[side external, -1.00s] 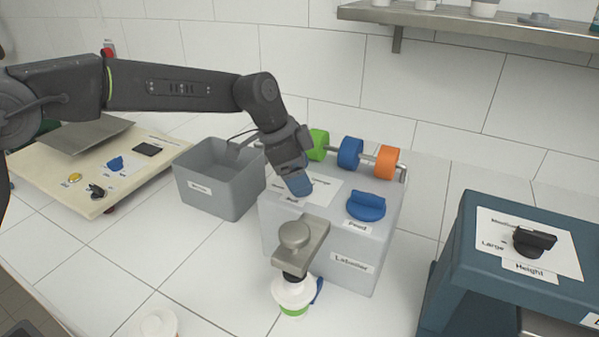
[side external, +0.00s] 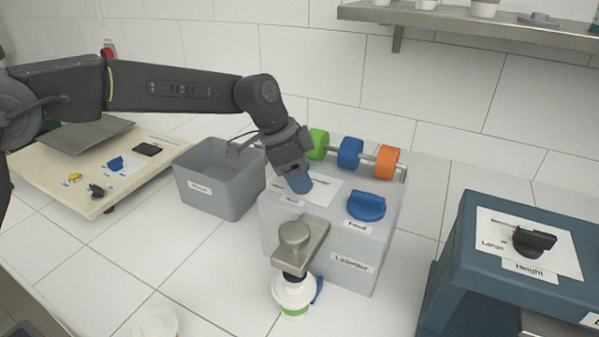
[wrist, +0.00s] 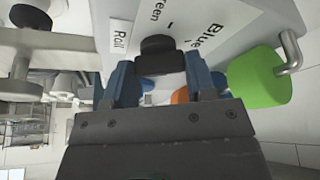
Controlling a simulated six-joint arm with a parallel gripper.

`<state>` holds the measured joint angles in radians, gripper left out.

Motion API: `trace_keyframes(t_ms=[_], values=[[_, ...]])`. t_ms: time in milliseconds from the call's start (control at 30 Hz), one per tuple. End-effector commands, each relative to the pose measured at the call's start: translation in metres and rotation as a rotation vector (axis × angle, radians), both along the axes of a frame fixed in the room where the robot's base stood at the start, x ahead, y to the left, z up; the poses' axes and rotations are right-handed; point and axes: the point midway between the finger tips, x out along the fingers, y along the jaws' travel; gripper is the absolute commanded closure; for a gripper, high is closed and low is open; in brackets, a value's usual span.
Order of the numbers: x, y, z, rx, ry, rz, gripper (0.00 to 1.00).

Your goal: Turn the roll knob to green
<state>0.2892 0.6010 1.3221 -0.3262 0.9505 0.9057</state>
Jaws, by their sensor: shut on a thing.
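The roll knob (wrist: 160,57) is a black knob on the labeller's top, beside a "Roll" label and a card reading "Green" and "Blue" in the wrist view. My gripper (wrist: 163,80) has its two blue fingers on either side of the knob and is shut on it. In the side external view my gripper (side external: 299,182) points down at the left of the labeller top (side external: 342,222), and its fingers hide the knob. The knob's exact pointing direction cannot be told. Green (side external: 318,145), blue (side external: 350,153) and orange (side external: 387,162) rolls sit on a rod behind.
A blue feed knob (side external: 366,206) stands right of my gripper. A metal arm (side external: 301,245) over a white cup (side external: 294,293) is in front. A grey bin (side external: 215,185) stands left, and a blue machine with a height knob (side external: 534,241) stands right.

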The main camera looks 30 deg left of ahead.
Motion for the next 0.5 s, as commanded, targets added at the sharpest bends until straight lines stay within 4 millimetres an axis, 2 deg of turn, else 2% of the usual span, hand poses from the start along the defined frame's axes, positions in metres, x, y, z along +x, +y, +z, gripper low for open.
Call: trace_keyframes(t_ms=[267,500], values=[[-0.0007,-0.0002,0.0007,0.0,0.0,0.099,0.73],[-0.0012,-0.0014,0.0012,-0.001,-0.002,0.29,0.73]])
